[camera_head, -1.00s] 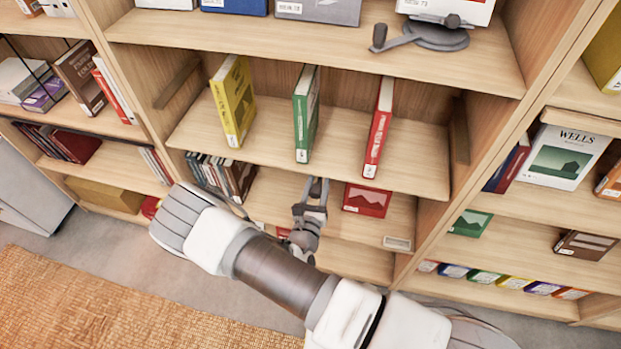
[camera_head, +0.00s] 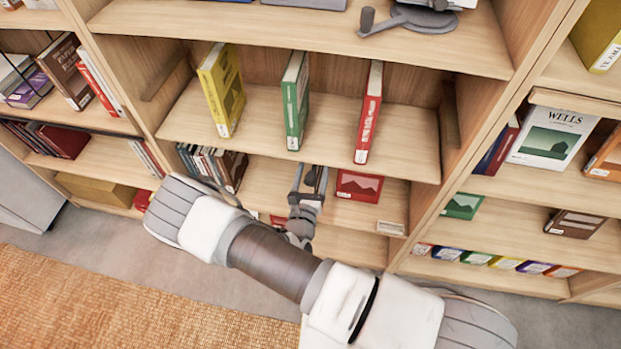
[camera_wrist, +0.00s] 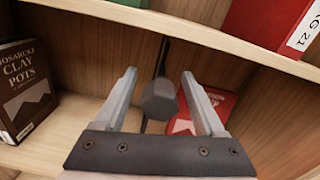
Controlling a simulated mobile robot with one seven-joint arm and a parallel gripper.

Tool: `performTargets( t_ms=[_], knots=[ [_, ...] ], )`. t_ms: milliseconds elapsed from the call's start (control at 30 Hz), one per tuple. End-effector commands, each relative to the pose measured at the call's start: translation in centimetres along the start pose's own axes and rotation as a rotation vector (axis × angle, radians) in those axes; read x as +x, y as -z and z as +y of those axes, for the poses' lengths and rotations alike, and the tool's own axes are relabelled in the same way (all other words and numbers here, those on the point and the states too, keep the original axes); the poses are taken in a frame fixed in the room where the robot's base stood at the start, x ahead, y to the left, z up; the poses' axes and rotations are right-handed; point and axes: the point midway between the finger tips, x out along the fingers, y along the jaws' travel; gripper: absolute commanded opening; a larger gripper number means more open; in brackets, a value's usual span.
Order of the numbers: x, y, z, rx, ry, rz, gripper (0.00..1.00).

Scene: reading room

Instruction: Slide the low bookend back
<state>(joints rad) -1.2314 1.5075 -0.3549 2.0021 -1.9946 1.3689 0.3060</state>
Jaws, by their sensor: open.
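The low bookend is on the lower shelf (camera_head: 270,190), under the shelf with the yellow, green and red books. In the wrist view it shows as a dark grey faceted knob (camera_wrist: 158,100) in front of a thin black upright part. My gripper (camera_head: 310,171) reaches into this lower bay. It is open, and in the wrist view its two fingers (camera_wrist: 160,76) stand on either side of the knob with a gap on each side. The bookend's foot is hidden behind the gripper body. In the head view the bookend is mostly hidden by my gripper.
A red book (camera_head: 358,187) leans at the back, right of my gripper. A brown book (camera_wrist: 28,88) and several others (camera_head: 208,165) stand to the left. The shelf board above (camera_head: 390,150) hangs close over my gripper, with a green book (camera_head: 294,100) on it.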

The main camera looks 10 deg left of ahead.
Motion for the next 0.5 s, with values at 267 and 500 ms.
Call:
performTargets(
  t_ms=[267,500],
  knots=[
    [-4.0,-0.1,0.1,0.0,-0.004,0.002,0.71],
    [-10.1,-0.1,0.1,-0.002,-0.005,0.002,0.71]
  ],
)
